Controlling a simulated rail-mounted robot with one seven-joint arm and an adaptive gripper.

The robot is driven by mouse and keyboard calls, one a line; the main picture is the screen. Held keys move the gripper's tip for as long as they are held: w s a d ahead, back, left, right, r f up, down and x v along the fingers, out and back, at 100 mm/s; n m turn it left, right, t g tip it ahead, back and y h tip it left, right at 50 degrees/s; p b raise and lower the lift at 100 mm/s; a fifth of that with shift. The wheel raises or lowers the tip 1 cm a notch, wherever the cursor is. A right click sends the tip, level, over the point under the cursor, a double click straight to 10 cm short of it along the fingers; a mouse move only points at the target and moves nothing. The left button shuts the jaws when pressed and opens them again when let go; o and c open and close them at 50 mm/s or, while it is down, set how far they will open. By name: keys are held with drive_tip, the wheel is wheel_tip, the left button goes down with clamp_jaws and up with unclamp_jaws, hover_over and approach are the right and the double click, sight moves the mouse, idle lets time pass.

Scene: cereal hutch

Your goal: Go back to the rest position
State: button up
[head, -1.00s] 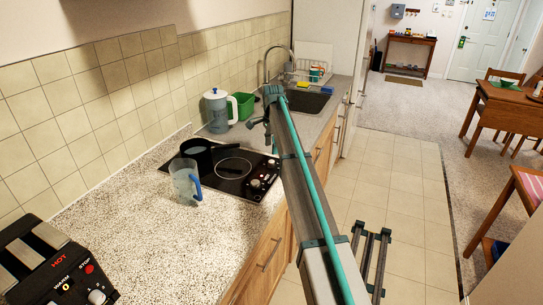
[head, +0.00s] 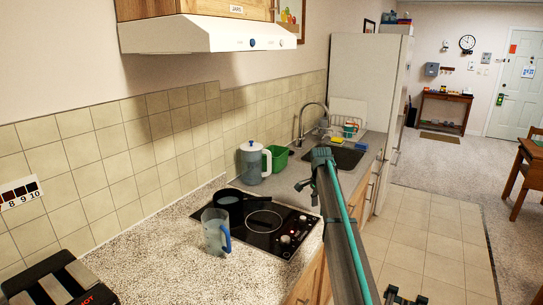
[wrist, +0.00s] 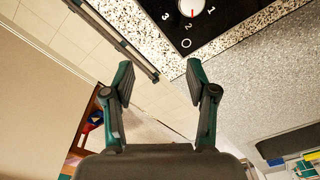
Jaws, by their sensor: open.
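My gripper (wrist: 160,85) is open and empty in the wrist view, its two dark fingers with teal parts spread apart. In the head view my arm rises from the bottom right, and its end (head: 308,186) is over the counter's front edge, right of the cooktop (head: 266,228). The fingers are too small there to make out clearly. The wrist view shows a corner of the cooktop with a red-marked knob (wrist: 191,8) at the top, apart from the fingers.
A clear pitcher with a blue handle (head: 215,232) stands beside a black pot (head: 229,203) on the cooktop. A toaster (head: 55,284) is at the lower left. A range hood (head: 190,36) hangs above.

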drive_tip(key=s+d+f+n+h+p, duration=0.1)
drive_tip(key=s+d+f, duration=0.2)
drive_tip(key=d+f, duration=0.25)
drive_tip(key=s+d+f+n, duration=0.1)
drive_tip(key=s+d+f, duration=0.2)
drive_tip(key=d+f, duration=0.25)
drive_tip(key=s+a+f+n+g+p, duration=0.15)
drive_tip(key=s+a+f, duration=0.25)
drive_tip(key=s+f, duration=0.7)
drive_tip(key=s+a+f+n+g+p, duration=0.1)
drive_tip(key=s+a+f+n, duration=0.25)
drive_tip(key=s+f, duration=0.7)
drive_tip(key=s+a+f+n+g+y+p, duration=0.1)
drive_tip(key=s+a+f+n, duration=0.3)
drive_tip(key=s, duration=0.7)
drive_tip(key=s+a+f+g, duration=0.25)
drive_tip(key=s+f, duration=0.25)
drive_tip(key=s, duration=0.7)
drive_tip(key=s+a+n+g+p, duration=0.1)
drive_tip(key=s+a+n, duration=0.2)
drive_tip(key=s, duration=1.9)
drive_tip(key=shift+f+p, duration=0.15)
drive_tip(key=shift+p, duration=0.2)
drive_tip(key=shift+a, duration=0.1)
